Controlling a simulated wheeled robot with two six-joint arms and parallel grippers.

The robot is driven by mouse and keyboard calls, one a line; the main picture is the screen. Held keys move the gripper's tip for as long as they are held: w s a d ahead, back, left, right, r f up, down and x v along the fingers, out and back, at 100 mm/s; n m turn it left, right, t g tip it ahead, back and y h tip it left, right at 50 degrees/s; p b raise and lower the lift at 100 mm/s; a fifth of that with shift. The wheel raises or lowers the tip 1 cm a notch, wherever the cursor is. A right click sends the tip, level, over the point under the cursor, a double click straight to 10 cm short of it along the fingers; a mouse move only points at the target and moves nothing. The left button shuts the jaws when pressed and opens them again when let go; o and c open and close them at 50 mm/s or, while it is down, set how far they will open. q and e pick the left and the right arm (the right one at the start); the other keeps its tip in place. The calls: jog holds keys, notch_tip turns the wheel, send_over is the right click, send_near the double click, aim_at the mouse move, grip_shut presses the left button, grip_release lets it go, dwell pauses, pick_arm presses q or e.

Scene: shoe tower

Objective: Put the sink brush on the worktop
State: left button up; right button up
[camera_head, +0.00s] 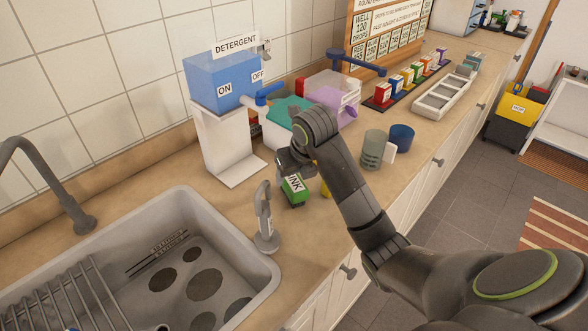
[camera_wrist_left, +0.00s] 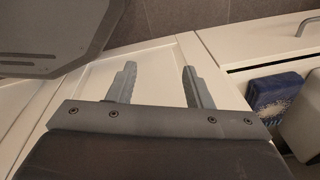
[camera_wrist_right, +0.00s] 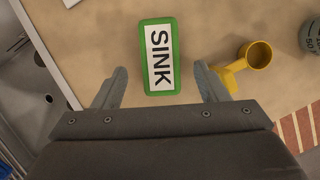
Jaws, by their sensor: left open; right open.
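The sink brush, a green block with a white SINK label (camera_head: 295,189), rests on the brown worktop (camera_head: 312,232) between the sink tap and the yellow thing. My right gripper (camera_head: 290,160) is above it, partly covering it in the head view. In the right wrist view the sink brush (camera_wrist_right: 160,56) lies just beyond and between the open fingertips (camera_wrist_right: 160,72), apart from both fingers. My left gripper (camera_wrist_left: 158,75) is open and empty in front of white cabinet fronts. It does not show in the head view.
A yellow cup-like thing (camera_wrist_right: 255,55) stands right beside the right finger. The sink (camera_head: 205,215) and its small grey spout (camera_head: 264,225) lie left. A detergent dispenser (camera_head: 220,130) stands behind. A grey-green cup (camera_head: 371,150) and blue cup (camera_head: 402,137) stand to the right.

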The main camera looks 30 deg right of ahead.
jog(key=shift+p+v, duration=2.2)
